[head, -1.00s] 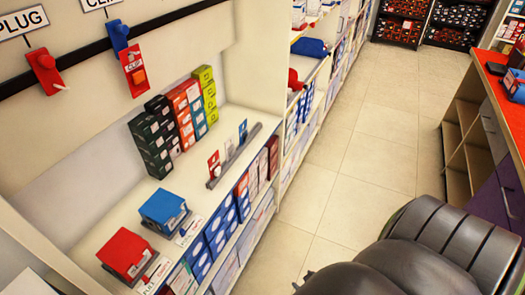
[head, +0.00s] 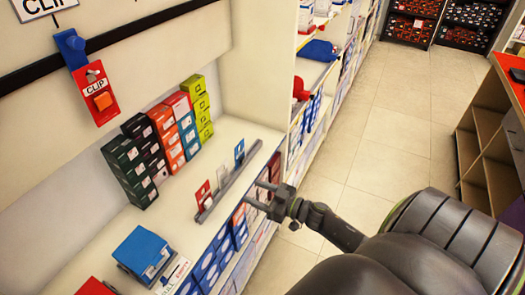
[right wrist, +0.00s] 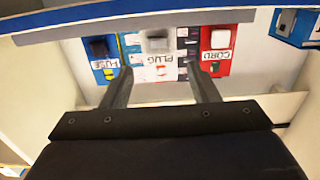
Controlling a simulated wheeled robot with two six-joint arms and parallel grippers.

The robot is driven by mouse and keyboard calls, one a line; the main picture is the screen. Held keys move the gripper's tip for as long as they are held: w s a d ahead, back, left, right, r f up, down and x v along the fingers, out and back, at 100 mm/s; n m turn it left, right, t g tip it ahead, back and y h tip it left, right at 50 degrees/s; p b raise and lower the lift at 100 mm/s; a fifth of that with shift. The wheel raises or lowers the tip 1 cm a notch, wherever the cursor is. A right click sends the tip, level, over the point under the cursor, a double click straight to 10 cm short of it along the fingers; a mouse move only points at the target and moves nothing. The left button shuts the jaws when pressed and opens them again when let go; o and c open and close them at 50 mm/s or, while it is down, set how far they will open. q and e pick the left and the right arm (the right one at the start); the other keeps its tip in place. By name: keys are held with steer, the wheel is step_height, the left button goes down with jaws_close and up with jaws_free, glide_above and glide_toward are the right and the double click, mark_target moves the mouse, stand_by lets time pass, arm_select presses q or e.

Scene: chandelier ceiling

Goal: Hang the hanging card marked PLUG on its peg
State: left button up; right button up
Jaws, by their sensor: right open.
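The white card marked PLUG (right wrist: 160,62) shows upside down in the right wrist view, between the two fingers of my right gripper (right wrist: 158,78). In the head view the white card (head: 221,177) stands in a narrow grey rack (head: 230,184) between a red card (head: 203,191) and a blue card (head: 239,153). My right gripper (head: 256,194) is open and empty, just right of the rack and apart from the cards. The PLUG peg is out of view. My left gripper is not in view.
The neighbouring cards read FUSE (right wrist: 104,58) and CORD (right wrist: 217,52). A red CLIP card (head: 96,95) hangs on a blue peg (head: 70,46). Stacked boxes (head: 160,148) stand behind the rack. A blue box (head: 143,252) and a red box (head: 95,287) sit at the shelf's front left.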

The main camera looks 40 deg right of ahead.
mark_target(229, 182)
steer(key=shift+x, duration=5.4)
steer(key=shift+d+f, duration=0.1)
steer(key=shift+f, duration=0.05)
steer(key=c, duration=0.3)
step_height(229, 182, up, 5)
steer(key=p, duration=0.5)
steer(key=shift+f, duration=0.15)
steer(key=r+p+v, duration=0.1)
steer(key=p+v, duration=0.3)
steer(key=v, duration=0.6)
steer(key=shift+r, duration=0.2)
steer(key=shift+r, duration=0.1)
